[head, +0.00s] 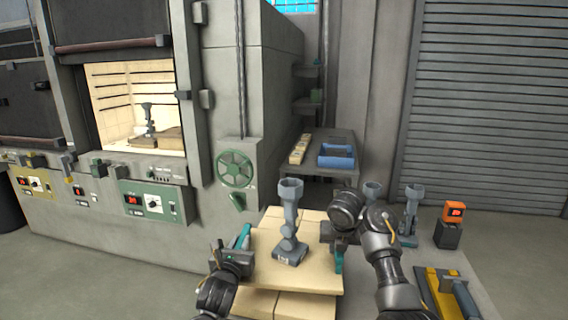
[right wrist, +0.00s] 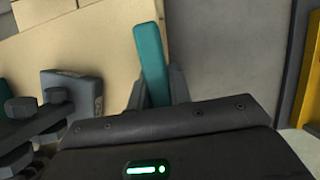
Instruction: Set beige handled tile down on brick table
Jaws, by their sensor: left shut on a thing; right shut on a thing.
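The beige handled tile (head: 262,254) is level between my two grippers, a teal handle at each side. A grey-blue shell with a funnel top (head: 289,222) stands upright on it; its foot also shows in the right wrist view (right wrist: 72,90). My left gripper (head: 238,246) is shut on the left teal handle (head: 244,235). My right gripper (head: 337,246) is shut on the right teal handle (head: 338,262), which also shows in the right wrist view (right wrist: 151,58). Beige brickwork (head: 290,306), apparently the brick table, shows below the tile's front edge. I cannot tell whether they touch.
An open lit furnace (head: 128,92) at left holds another shell (head: 149,120). A shelf table with a blue tray (head: 337,156) stands behind. More grey shells (head: 411,205) and an orange display (head: 454,211) stand at right, near a yellow-framed item (head: 436,290).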

